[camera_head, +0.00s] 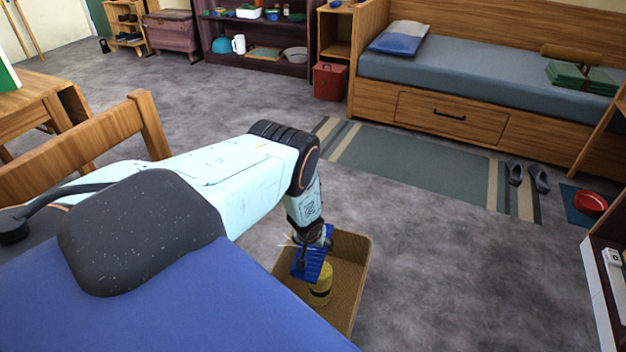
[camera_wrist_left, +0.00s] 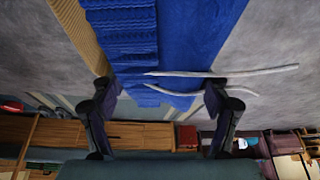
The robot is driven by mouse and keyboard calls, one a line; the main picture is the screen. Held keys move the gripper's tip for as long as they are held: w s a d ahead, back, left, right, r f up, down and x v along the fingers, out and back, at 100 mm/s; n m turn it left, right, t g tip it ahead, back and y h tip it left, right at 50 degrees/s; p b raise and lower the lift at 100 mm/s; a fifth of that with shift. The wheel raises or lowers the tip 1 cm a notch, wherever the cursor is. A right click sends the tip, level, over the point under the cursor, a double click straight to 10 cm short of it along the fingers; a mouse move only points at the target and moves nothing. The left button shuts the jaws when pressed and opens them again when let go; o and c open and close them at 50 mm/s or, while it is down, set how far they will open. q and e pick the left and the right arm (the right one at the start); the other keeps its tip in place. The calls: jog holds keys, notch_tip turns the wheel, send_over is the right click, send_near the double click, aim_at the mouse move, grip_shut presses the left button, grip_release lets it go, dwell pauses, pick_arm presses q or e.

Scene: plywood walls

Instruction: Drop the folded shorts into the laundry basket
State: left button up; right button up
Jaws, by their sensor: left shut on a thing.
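My left gripper (camera_head: 312,240) points down and is shut on the folded blue shorts (camera_head: 312,265). A white drawstring hangs from the shorts. The woven tan laundry basket (camera_head: 354,262) stands on the floor, and the shorts hang over its opening on the left side. A yellow rolled item (camera_head: 320,284) shows in the basket. In the left wrist view the shorts (camera_wrist_left: 185,40) spread between the fingers of my gripper (camera_wrist_left: 165,95), with the basket's edge (camera_wrist_left: 82,35) beside them. Part of the basket is hidden by the shorts. My right gripper is not in view.
A wooden chair (camera_head: 152,125) stands at the left. A striped rug (camera_head: 420,165) lies before a bed (camera_head: 480,80), with grey slippers (camera_head: 527,177) on it. A red bowl (camera_head: 590,203) sits at the right. The grey floor right of the basket is clear.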

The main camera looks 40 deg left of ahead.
pick_arm(q)
jog(key=shift+f, duration=0.15)
notch_tip(320, 180, down, 6)
jog(key=b, duration=0.6)
jog(key=o, duration=1.3)
jog(key=shift+d+r, duration=0.1)
jog(key=shift+r, duration=0.2)
jog(key=shift+v, duration=1)
jog(key=s+d, duration=0.5)
jog(key=s, duration=0.6)
jog(key=shift+d+r, duration=0.25)
jog(key=shift+r, duration=0.1)
